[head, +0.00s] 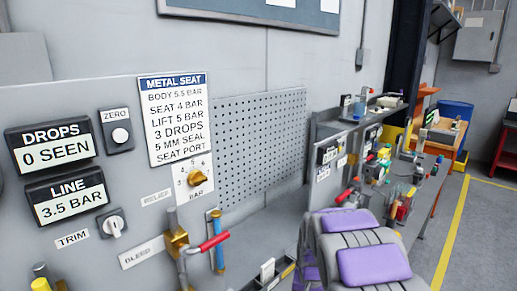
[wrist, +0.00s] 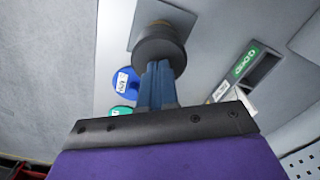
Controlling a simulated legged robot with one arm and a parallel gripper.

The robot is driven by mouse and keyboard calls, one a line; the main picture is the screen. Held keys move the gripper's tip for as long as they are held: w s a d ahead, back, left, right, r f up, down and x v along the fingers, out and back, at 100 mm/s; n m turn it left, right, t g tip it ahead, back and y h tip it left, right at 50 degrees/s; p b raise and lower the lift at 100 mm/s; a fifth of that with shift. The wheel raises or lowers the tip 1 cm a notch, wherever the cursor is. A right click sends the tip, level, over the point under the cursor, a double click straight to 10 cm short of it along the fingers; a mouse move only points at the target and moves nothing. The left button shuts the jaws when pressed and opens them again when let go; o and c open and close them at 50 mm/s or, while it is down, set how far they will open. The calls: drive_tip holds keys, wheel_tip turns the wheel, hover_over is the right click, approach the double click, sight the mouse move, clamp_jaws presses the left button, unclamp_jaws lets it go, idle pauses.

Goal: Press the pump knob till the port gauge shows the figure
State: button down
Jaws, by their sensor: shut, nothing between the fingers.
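In the wrist view a dark round knob (wrist: 160,47) stands out from a square grey plate (wrist: 128,22); I take it for the pump knob, though no label on it shows. My gripper (wrist: 158,75) is shut and empty, its blue fingers pointing straight at the knob. The fingertips overlap its lower edge; I cannot tell whether they touch or press it. In the head view my arm hides the gripper and this knob. No gauge marked as port is readable. The line display (head: 65,198) reads 3.5 BAR. The metal seat sign (head: 179,119) says "seat 4 bar" and "seat port".
In the wrist view a blue tag (wrist: 127,84), a green disc (wrist: 121,112) and a green-labelled slot (wrist: 245,68) lie near the knob. The head view shows a drops display (head: 50,145) reading 0 SEEN, a brass dial (head: 196,178) and a red-handled lever (head: 213,242).

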drive_tip(key=shift+f, duration=0.95)
drive_tip(key=shift+s+f, duration=0.1)
drive_tip(key=shift+f, duration=0.1)
drive_tip(key=shift+r+p, duration=0.4)
drive_tip(key=shift+r, duration=1.15)
